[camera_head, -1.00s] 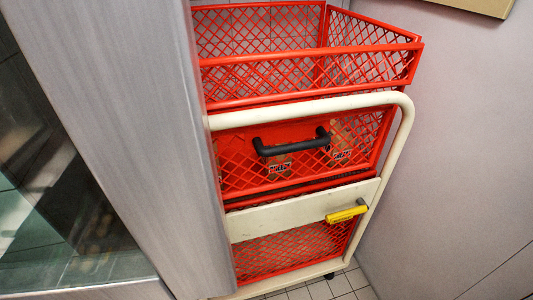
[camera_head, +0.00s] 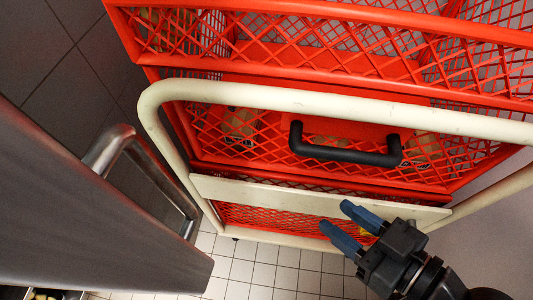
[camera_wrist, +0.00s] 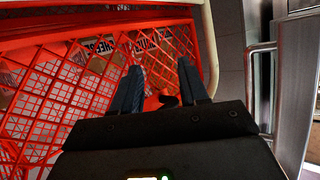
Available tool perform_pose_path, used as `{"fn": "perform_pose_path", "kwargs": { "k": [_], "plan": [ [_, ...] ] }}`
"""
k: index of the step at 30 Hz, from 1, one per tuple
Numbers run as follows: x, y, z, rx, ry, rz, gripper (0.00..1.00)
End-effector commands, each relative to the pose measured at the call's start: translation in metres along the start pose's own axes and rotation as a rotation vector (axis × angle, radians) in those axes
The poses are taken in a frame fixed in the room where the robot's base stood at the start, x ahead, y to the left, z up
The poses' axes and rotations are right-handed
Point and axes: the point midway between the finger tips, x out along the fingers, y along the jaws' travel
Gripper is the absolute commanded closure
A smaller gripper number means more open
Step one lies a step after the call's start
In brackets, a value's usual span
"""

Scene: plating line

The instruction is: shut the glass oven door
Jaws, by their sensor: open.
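The oven door (camera_head: 90,220) shows as a grey metal panel at the left of the head view, seen steeply, and its glass cannot be made out there. A bent steel handle (camera_head: 165,174) stands out from it. The handle (camera_wrist: 273,90) also shows at the right of the wrist view, beside a pale metal panel. My gripper (camera_head: 336,217) is open and empty, to the right of the door and apart from it, in front of the red cart. In the wrist view its fingers (camera_wrist: 160,68) point towards the cart. The oven's opening is not clearly visible.
A trolley with a cream tubular frame (camera_head: 250,93) carries red mesh crates (camera_head: 280,55) across the middle and right. A crate has a black handle (camera_head: 345,155). White floor tiles (camera_head: 265,270) show below, between door and gripper. A dark tiled wall (camera_head: 90,60) is behind left.

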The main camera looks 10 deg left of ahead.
Motion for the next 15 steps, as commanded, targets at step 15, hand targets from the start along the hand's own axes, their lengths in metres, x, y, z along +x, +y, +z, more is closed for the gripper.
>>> {"fn": "perform_pose_path", "kwargs": {
  "k": [15],
  "plan": [
    [0.059, -0.123, -0.138, -0.221, 0.291, -0.754, 0.56]
  ]
}}
